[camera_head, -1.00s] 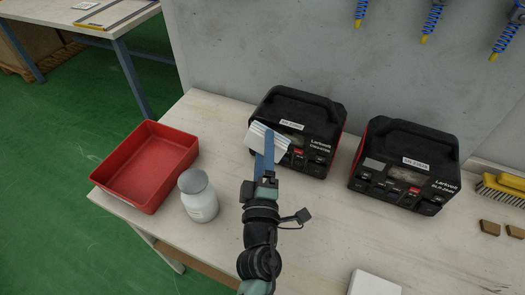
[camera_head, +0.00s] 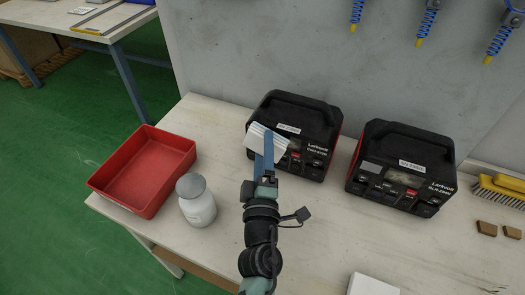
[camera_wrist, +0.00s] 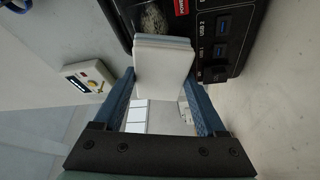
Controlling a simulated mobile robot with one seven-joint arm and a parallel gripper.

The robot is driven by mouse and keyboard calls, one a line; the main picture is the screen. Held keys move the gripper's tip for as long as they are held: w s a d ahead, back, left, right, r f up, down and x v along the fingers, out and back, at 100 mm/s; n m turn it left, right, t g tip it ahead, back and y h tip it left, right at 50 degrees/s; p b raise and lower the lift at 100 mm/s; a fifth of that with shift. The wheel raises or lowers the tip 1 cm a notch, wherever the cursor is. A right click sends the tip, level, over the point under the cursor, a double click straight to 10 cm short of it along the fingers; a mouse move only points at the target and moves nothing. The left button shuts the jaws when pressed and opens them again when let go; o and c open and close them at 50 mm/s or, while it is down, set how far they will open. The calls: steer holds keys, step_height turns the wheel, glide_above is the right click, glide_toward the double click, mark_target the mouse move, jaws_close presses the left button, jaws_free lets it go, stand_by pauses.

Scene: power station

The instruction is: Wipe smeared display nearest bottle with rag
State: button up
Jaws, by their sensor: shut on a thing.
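My gripper (camera_head: 267,150) is shut on a folded white rag (camera_head: 262,136), which also shows between the blue fingers in the wrist view (camera_wrist: 163,68). The rag is in front of the left black power station (camera_head: 309,112) and hides part of its front. That station's display (camera_head: 294,145) shows beside the rag; a grey smear marks the display in the wrist view (camera_wrist: 152,19). I cannot tell whether rag and display touch. The white bottle (camera_head: 198,207) with a grey lid stands left of my gripper. The right power station (camera_head: 403,163) has its own display (camera_head: 398,177).
A red tray (camera_head: 147,204) lies left of the bottle on the pale workbench (camera_head: 325,235). A yellow brush (camera_head: 498,190) and two brown blocks (camera_head: 487,229) lie at the right. A white box (camera_head: 373,284) is at the front. A grey wall (camera_head: 280,50) stands behind.

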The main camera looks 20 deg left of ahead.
mark_target(281, 154)
steer(key=shift+w, duration=0.45)
steer(key=shift+s+d+p, duration=0.2)
steer(key=shift+d+p, duration=1.2)
steer(key=shift+d, duration=0.5)
steer(key=shift+d+p, duration=1.2)
steer(key=shift+d, duration=0.65)
steer(key=shift+a+f+b, duration=0.1)
steer(key=shift+a+b, duration=0.3)
steer(key=shift+a, duration=0.2)
steer(key=shift+w+a+b, duration=0.15)
steer(key=shift+a+b, duration=0.5)
steer(key=shift+a, duration=0.7)
steer(key=a+b, duration=0.2)
steer(key=a, duration=0.1)
steer(key=shift+a, duration=0.35)
